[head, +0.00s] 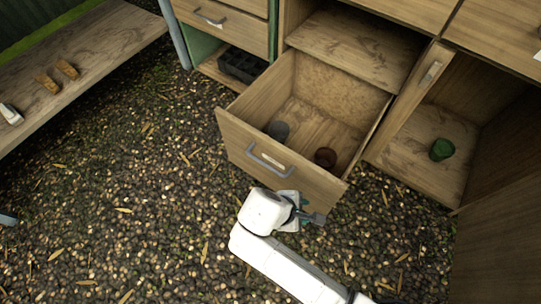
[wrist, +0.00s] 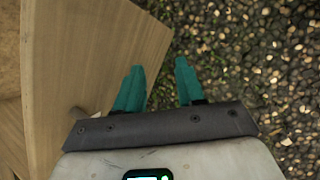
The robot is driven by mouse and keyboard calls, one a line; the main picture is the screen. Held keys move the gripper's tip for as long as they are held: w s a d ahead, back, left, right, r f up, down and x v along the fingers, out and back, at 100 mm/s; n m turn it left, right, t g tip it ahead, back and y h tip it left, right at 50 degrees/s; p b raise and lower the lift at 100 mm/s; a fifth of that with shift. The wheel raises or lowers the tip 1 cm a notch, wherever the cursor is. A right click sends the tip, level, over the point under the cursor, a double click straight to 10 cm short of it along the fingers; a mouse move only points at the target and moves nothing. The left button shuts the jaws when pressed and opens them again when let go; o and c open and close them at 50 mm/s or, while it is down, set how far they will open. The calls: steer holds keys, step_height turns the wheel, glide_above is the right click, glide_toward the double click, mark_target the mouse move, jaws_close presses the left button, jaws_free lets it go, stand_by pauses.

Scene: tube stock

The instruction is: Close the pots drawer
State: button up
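The pots drawer (head: 232,137) is pulled well out of the wooden cabinet in the head view. My gripper (head: 298,210) is at the lower right part of the drawer front, right of the handle. The wrist view shows its two teal fingers (wrist: 160,68) apart with nothing between them. The wooden drawer panel (wrist: 95,50) is left of and beside the fingers. I cannot tell whether they touch it.
An open compartment with a door (head: 412,95) ajar and a green pot (head: 441,149) is right of the drawer. A closed drawer (head: 225,22) and a black tray (head: 242,65) are at upper left. A wooden bench (head: 90,60) is far left. Pebbled ground in front is clear.

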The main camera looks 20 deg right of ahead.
steer(key=w+a+r+n+h, duration=0.1)
steer(key=w+a+n+t+h, duration=0.1)
steer(key=w+a+n, duration=0.1)
steer(key=w+a+r+n+t+h+p, duration=0.1)
steer(key=a+n, duration=0.1)
steer(key=shift+w+a+r, duration=0.2)
steer(key=shift+r, duration=0.15)
steer(key=shift+c, duration=1.4)
steer(key=w+a+r+n+t+h, duration=0.1)
steer(key=a+n, duration=0.1)
steer(key=w+a+r+n+t+h, duration=0.1)
steer(key=w+a+r+n+t, duration=0.1)
steer(key=a, duration=0.1)
steer(key=w+a+r+n+t+h+p, duration=0.1)
steer(key=a+r+n+t, duration=0.1)
steer(key=a+n, duration=0.1)
steer(key=shift+w+a+r, duration=0.15)
steer(key=shift+w+r, duration=0.05)
steer(key=shift+r, duration=0.05)
jaws_close()
steer(key=b, duration=0.4)
glide_toward(278, 152)
steer(key=x, duration=0.5)
steer(key=shift+f, duration=0.5)
steer(key=shift+w+d+r, duration=0.15)
steer(key=shift+w+d, duration=0.2)
steer(key=shift+d, duration=0.2)
